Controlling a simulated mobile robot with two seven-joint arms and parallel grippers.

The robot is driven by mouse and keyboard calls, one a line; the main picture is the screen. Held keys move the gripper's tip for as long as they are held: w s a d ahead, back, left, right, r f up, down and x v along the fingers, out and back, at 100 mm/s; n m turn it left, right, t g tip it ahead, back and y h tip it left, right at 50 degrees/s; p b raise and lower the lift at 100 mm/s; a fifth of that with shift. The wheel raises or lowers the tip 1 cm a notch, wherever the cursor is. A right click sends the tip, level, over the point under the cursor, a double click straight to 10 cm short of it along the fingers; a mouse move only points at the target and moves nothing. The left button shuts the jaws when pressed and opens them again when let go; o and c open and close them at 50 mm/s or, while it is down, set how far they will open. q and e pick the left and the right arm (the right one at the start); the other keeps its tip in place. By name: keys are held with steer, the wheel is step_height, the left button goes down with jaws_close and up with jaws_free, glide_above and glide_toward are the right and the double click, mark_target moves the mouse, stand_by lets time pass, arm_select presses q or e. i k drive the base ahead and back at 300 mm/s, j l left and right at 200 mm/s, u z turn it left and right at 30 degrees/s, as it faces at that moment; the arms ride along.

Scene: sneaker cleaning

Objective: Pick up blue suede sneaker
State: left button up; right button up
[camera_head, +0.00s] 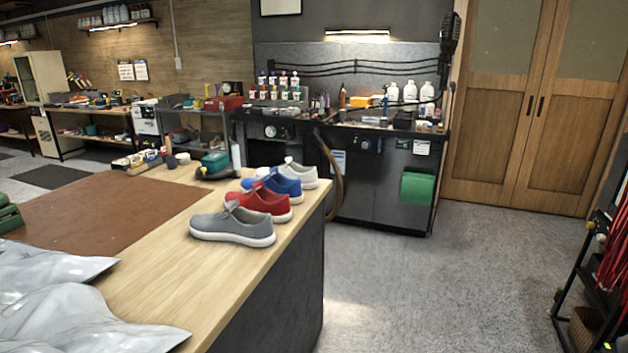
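A blue sneaker (283,186) with a white sole sits on the wooden workbench (262,252), near its right end. It is third in a row of shoes, partly hidden by the red sneaker (262,204) in front of it. A grey sneaker (231,225) is nearest to me, and a white sneaker (298,173) stands behind the blue one. Neither of my grippers is in view.
Silvery plastic bags (60,300) lie at the bench's near left, beside a brown mat (105,212). A green-topped tool (215,163) stands behind the shoes. Grey floor (430,290) is open right of the bench. A black rack (590,290) stands far right.

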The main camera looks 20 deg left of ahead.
mark_target(276, 182)
steer(key=i+l, duration=0.1)
steer(key=i, duration=1.35)
steer(key=i+l+u, duration=0.1)
steer(key=i+u, duration=0.15)
steer(key=i, duration=0.2)
steer(key=i+l+u, duration=0.25)
steer(key=i, duration=0.2)
steer(key=i+l+u, duration=0.3)
steer(key=i, duration=0.15)
steer(key=j, duration=0.1)
